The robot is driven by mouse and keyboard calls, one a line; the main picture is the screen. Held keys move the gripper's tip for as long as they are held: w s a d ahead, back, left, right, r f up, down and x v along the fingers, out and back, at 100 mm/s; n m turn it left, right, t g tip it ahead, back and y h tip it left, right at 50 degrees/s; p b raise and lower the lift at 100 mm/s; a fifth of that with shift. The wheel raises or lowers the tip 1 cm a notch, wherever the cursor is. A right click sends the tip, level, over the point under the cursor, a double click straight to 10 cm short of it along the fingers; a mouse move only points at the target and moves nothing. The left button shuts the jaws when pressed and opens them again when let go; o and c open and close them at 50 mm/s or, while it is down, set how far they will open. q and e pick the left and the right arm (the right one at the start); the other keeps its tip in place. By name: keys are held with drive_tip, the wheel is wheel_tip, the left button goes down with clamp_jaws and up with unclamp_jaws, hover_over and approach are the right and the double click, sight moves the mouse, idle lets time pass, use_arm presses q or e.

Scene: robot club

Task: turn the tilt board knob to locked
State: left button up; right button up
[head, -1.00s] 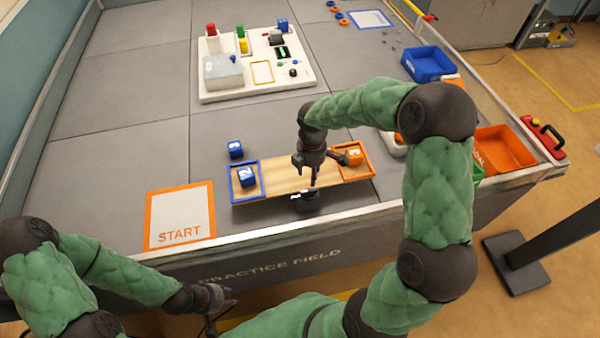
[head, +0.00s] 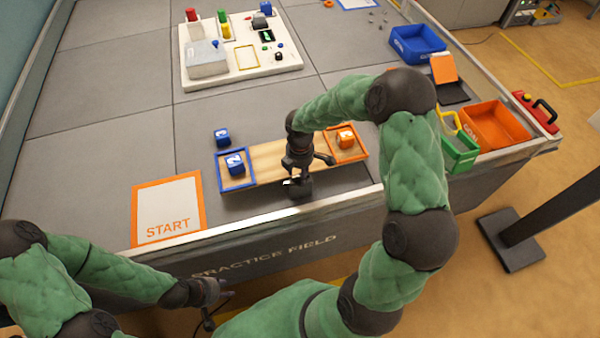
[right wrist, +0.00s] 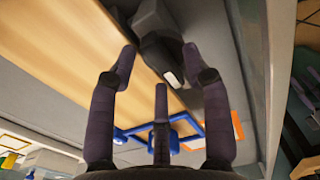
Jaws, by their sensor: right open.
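The tilt board (head: 282,161) is a wooden plank near the table's front edge. The dark knob (head: 299,188) with a white mark is at the board's front side, partly hidden by my right gripper (head: 297,176). In the right wrist view the knob (right wrist: 158,45) shows beyond and between the spread fingers of my right gripper (right wrist: 160,55). The gripper is open; contact cannot be told. My left gripper (head: 222,290) is open and empty, low before the table.
A START mat (head: 168,205) is at left, a white panel (head: 285,68) with blocks behind. A green bin (head: 460,154), an orange bin (head: 492,127) and a blue bin (head: 417,45) stand at right.

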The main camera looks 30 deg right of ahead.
clamp_jaws()
drive_tip(key=shift+m, duration=0.3)
drive_tip(key=m, duration=0.7)
drive_tip(key=shift+s+d, duration=0.1)
drive_tip(key=shift+d, duration=0.05)
drive_tip(key=m, duration=0.5)
drive_tip(key=m+b, duration=0.1)
drive_tip(key=m, duration=0.4)
drive_tip(key=shift+s, duration=0.2)
drive_tip(key=shift+m, duration=0.3)
